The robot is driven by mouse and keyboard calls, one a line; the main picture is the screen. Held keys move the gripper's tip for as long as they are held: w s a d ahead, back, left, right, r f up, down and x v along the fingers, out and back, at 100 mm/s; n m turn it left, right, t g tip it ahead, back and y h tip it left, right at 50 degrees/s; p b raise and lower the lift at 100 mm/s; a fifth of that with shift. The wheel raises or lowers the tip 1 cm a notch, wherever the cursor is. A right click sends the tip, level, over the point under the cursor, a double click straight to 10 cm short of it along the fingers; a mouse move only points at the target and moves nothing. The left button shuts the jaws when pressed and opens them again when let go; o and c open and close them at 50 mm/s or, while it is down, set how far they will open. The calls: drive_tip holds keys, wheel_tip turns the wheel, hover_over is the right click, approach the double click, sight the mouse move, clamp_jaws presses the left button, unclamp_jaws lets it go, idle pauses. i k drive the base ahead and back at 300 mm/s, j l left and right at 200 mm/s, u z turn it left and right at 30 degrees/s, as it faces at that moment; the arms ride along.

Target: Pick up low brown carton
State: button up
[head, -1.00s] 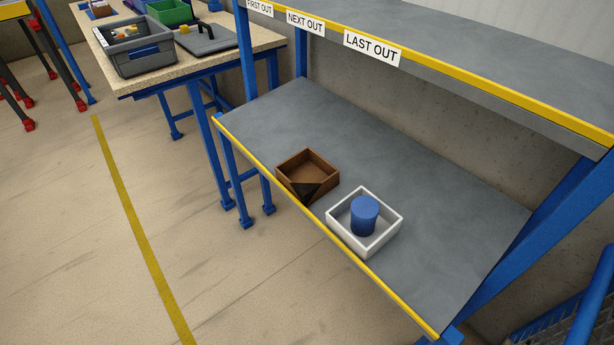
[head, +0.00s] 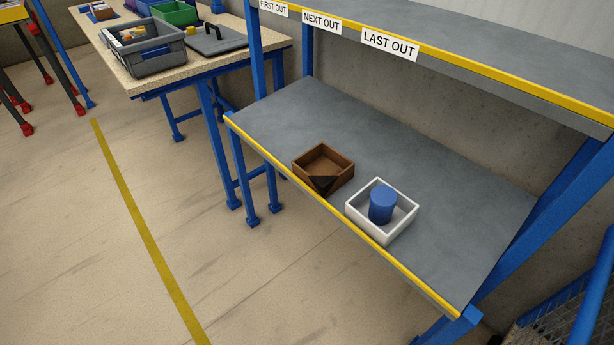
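A low brown open-topped carton (head: 337,163) sits on the lower grey shelf, close to its yellow front edge. A dark triangular patch shows on its front side. A white open-topped box (head: 366,220) stands just to its right and nearer, with a blue cylinder (head: 382,204) upright inside it. A small gap seems to lie between the two boxes. My gripper is not in view.
The lower shelf (head: 440,185) is bare behind and left of the boxes. An upper shelf with signs (head: 390,44) overhangs it, on blue posts (head: 545,225). A worktable (head: 165,78) with a grey bin (head: 145,55) stands at the left. The floor in front is clear.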

sight(322, 168)
drive_tip(key=j, duration=0.55)
drive_tip(key=i+j+u, duration=0.1)
drive_tip(key=j, duration=0.4)
drive_tip(key=i+j, duration=0.15)
drive_tip(key=i, duration=0.5)
drive_tip(key=i+j, duration=0.15)
drive_tip(key=i, duration=0.5)
drive_tip(key=j+u, duration=0.05)
